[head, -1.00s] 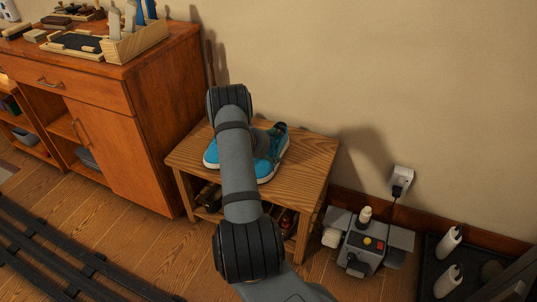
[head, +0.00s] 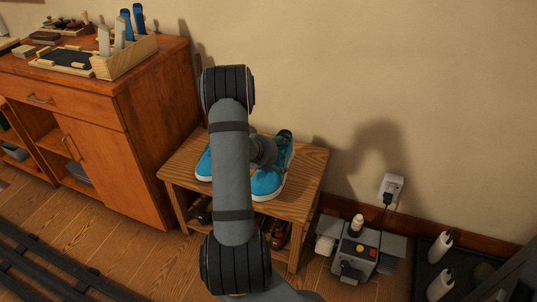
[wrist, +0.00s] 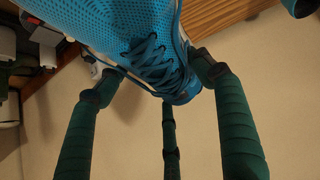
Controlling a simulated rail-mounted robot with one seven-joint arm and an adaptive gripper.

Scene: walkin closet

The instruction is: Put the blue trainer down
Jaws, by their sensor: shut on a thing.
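My gripper (wrist: 155,72) is shut on a blue trainer (wrist: 130,30) with dark blue laces and a white sole. Its dark green fingers close around the laced part. In the head view the held trainer (head: 271,181) is at the right, over the top of the wooden bench (head: 305,165); I cannot tell whether its sole touches the wood. A second blue trainer (head: 203,166) is on the bench to its left, mostly hidden behind my arm. Its edge also shows at the top right of the wrist view (wrist: 298,7). My fingers are hidden in the head view.
The right end of the bench top is clear. More shoes (head: 278,233) lie on its lower shelf. A wooden cabinet (head: 150,120) stands left, with a brush box (head: 125,58) on top. A grey machine (head: 355,250) stands right of the bench, below a wall socket (head: 391,188).

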